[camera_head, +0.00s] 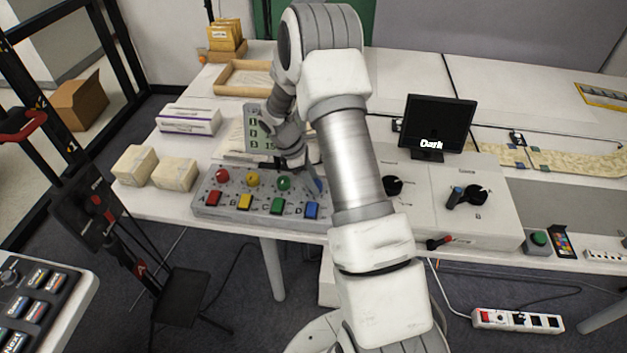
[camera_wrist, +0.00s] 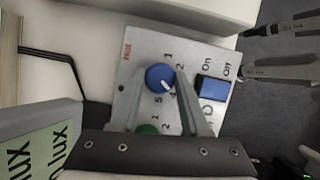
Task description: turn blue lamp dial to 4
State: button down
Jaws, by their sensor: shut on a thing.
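The blue lamp dial (camera_wrist: 160,77) is a round knob with a white pointer line, on a grey control panel (camera_wrist: 140,55). My gripper (camera_wrist: 165,85) has one finger on each side of the dial and is shut on it. The pointer slants to the lower right in the wrist view, toward the 4 and 5 side; the exact mark is partly hidden by a finger. In the head view the blue dial (camera_head: 319,185) shows partly behind my arm, at the right end of the dial row.
A blue On/Off switch (camera_wrist: 213,89) is beside the dial, and a green dial (camera_wrist: 148,129) neighbours it. Red (camera_head: 222,175) and yellow (camera_head: 252,179) dials are further left. A lux display (camera_head: 257,128) stands behind the panel. A dark screen reading "Dark" (camera_head: 437,122) stands right.

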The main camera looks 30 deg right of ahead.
dwell(0.3)
jog(key=shift+c, duration=1.9)
grip_release()
jog(key=shift+r, duration=0.1)
jog(key=p+v, duration=0.1)
jog(key=v, duration=1.6)
jog(key=shift+w, duration=0.15)
jog(key=shift+r, duration=0.2)
